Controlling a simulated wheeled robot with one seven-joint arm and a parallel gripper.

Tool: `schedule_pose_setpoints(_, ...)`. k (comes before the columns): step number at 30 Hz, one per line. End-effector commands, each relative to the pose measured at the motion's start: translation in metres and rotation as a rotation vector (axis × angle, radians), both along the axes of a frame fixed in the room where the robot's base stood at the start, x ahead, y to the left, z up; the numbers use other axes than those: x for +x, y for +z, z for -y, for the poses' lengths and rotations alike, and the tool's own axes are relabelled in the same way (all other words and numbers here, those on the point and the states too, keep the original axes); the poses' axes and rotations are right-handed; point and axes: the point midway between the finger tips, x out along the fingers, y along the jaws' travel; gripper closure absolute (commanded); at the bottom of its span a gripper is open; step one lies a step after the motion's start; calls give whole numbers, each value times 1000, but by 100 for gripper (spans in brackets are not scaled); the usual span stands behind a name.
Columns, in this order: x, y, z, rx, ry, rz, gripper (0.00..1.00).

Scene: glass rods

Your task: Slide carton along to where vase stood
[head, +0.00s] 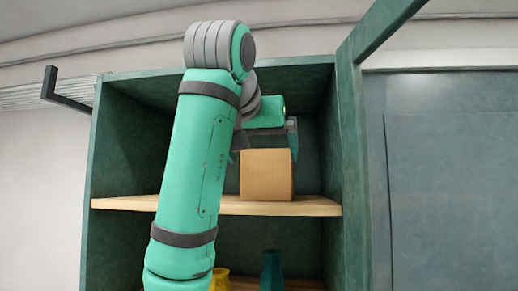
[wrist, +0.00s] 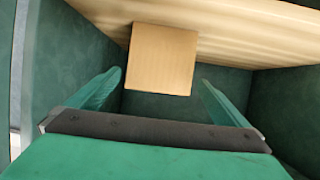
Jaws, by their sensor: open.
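The carton (head: 266,177), a plain tan box, stands upright on the wooden upper shelf (head: 120,203) of a green cabinet, right of the middle. It also shows in the wrist view (wrist: 162,52). My gripper (head: 266,154) is open at the carton's upper part, with one finger toward each side of it in the head view. In the wrist view the carton appears between and beyond the fingers. I cannot tell whether the fingers touch it. No vase shows on the upper shelf; my arm hides much of its left part.
A teal vase-like object (head: 271,270) and a yellow object (head: 221,280), partly hidden by my arm, stand on the lower level. The cabinet's right wall (head: 329,150) is close to the carton. The shelf's far left end looks bare. A dark bracket (head: 62,90) juts out at left.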

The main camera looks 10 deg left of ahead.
Motion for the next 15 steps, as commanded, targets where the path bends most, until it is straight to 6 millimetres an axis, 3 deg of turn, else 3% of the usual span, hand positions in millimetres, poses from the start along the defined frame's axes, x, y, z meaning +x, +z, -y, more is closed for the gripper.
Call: schedule_pose_setpoints(15, 72, -31, 7, -1, 0, -2, 0)
